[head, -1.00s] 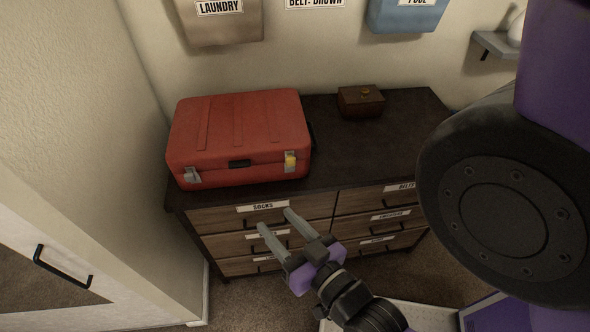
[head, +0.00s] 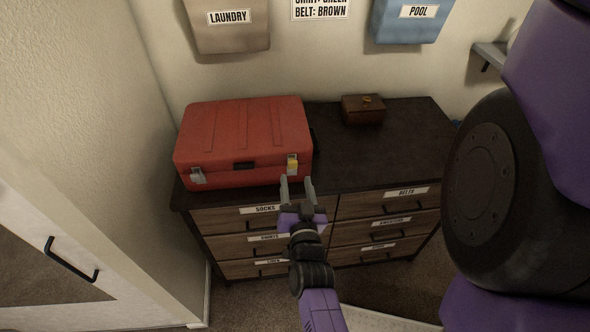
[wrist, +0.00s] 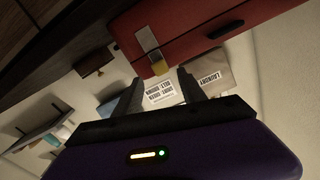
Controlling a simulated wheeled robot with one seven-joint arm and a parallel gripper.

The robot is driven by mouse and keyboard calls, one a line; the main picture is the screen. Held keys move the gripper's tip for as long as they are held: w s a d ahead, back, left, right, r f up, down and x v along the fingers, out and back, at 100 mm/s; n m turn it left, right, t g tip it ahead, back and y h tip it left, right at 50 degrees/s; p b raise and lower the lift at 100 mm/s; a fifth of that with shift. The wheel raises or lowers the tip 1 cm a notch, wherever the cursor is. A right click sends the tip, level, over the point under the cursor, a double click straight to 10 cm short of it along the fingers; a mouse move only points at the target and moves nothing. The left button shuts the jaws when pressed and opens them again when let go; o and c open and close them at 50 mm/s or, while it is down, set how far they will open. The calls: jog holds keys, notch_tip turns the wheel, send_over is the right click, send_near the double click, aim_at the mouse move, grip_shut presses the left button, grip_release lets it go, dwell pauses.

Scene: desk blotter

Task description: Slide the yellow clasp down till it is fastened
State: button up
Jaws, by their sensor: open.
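A red suitcase (head: 243,138) lies closed on the dark dresser top. The yellow clasp (head: 292,166) is on the right of its front face, and it also shows in the wrist view (wrist: 158,66) with a silver plate beside it. A silver clasp (head: 198,177) is at the front left of the suitcase. My gripper (head: 297,181) is open and empty, just below and in front of the yellow clasp, pointing toward the suitcase. In the wrist view my gripper's fingers (wrist: 158,88) stand apart with the clasp beyond them. Whether a finger touches the clasp cannot be told.
The dresser (head: 385,160) has several labelled drawers below its top. A small brown box (head: 363,109) sits on it, right of the suitcase. Bags hang on the wall behind, with a sign between them.

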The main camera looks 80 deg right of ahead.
aim_at(293, 166)
jog(key=shift+p+x, duration=0.4)
jog(key=shift+x, duration=2.2)
grip_shut()
